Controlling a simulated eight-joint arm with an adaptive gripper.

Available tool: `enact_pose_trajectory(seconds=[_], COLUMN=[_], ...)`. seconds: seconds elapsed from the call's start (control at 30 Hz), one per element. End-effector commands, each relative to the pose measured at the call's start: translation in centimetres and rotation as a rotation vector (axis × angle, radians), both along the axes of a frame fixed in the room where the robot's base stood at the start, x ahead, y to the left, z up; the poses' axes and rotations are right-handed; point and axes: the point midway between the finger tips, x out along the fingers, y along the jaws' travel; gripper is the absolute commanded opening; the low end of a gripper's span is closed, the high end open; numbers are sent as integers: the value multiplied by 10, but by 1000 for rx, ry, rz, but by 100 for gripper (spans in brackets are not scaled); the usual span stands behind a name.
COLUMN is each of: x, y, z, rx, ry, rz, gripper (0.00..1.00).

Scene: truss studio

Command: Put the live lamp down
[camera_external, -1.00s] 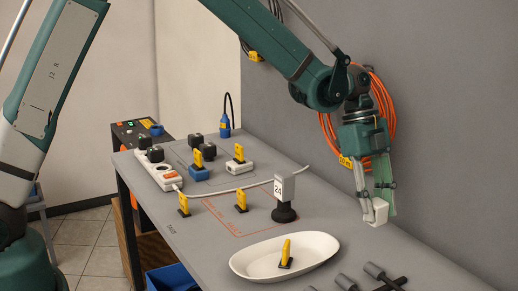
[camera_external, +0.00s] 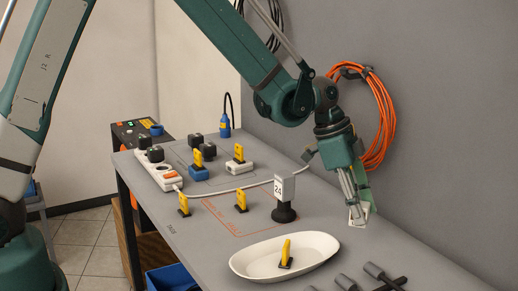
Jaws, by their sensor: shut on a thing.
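My gripper (camera_external: 357,207) is at the right of the grey workbench, low over its back part near the wall. It is shut on a small pale block (camera_external: 357,217), mostly hidden by the fingers. This may be the lamp; I cannot tell whether it is lit, or whether it touches the bench. A white oval dish (camera_external: 243,266) lies in front and to the left of the gripper, with a yellow tag (camera_external: 286,251) on a dark base in it. A black-based stand with a "24" card (camera_external: 284,190) is left of the gripper.
A white power strip (camera_external: 157,172) lies at the left, its pale cable running towards the wall. Yellow-tagged blue (camera_external: 199,174) and white (camera_external: 239,167) blocks stand behind an orange-marked area (camera_external: 238,217). Dark tools (camera_external: 372,271) lie at the front right. An orange cable coil (camera_external: 378,120) hangs on the wall.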

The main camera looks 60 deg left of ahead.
Motion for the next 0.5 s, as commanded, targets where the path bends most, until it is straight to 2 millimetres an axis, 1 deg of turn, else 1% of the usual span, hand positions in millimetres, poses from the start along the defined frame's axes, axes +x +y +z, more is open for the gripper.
enact_pose_trajectory(seconds=[0.1, 0.5], x=[-4, -13], y=[10, 43], z=[-3, -8], rx=[0, 0], ry=[0, -1], rz=[129, 546], gripper=[14, 14])
